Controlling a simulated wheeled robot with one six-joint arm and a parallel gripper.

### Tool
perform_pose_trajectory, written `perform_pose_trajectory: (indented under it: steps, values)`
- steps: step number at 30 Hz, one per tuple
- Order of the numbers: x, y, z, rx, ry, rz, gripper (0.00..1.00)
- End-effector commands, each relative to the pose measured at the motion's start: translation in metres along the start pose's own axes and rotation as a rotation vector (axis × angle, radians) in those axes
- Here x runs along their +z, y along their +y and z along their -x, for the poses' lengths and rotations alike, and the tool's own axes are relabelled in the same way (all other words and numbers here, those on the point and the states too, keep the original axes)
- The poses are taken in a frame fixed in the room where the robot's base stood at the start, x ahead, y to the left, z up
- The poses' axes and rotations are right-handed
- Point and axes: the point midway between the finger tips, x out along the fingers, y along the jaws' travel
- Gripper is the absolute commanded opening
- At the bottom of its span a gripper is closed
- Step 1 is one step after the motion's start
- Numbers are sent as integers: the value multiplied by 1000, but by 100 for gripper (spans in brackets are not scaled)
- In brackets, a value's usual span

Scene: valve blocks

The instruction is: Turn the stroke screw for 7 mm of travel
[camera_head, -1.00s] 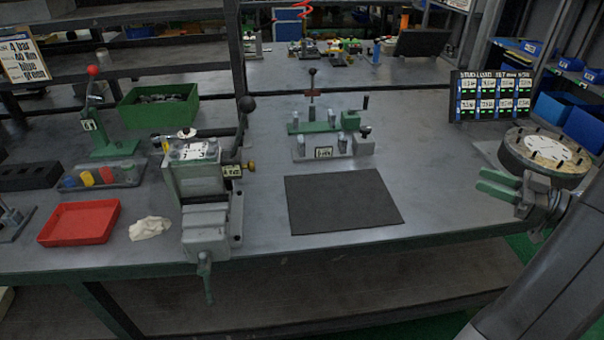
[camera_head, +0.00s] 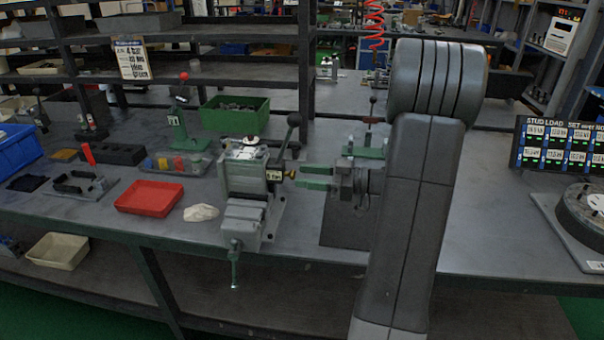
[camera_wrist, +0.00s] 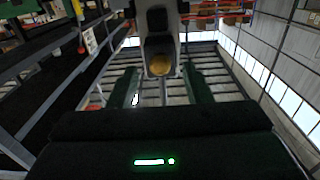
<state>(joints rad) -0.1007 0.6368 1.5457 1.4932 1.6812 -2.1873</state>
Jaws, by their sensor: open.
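The grey valve block (camera_head: 243,172) is clamped in a bench vise (camera_head: 243,216) on the workbench. A brass knob (camera_head: 291,174), which looks like the stroke screw, sticks out of the block's right side beside a small label (camera_head: 273,175). My gripper (camera_head: 301,177) is open, with green fingers pointing left at the knob from the right. In the wrist view the round brass end (camera_wrist: 160,66) lies ahead, centred between the two spread fingers, with clear gaps on both sides. Whether the fingertips overlap the knob in depth is hard to tell.
A black-knobbed lever (camera_head: 293,125) rises close behind the brass knob. A red tray (camera_head: 149,198) and a white cloth (camera_head: 201,212) lie left of the vise. A green bin (camera_head: 235,117) stands behind. My arm hides part of the dark mat (camera_head: 345,225) and green fixture (camera_head: 368,152).

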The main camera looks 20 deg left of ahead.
Motion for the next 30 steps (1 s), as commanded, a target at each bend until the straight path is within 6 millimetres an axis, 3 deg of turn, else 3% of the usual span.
perform_pose_trajectory:
  steps: [6,14,21,30]
  values:
    - [0,0,-16,-1,-1,-1,45]
    - [0,0,-17,0,0,-1,45]
    - [0,0,-17,0,0,-1,1]
    - [1,0,-17,0,0,-26,0]
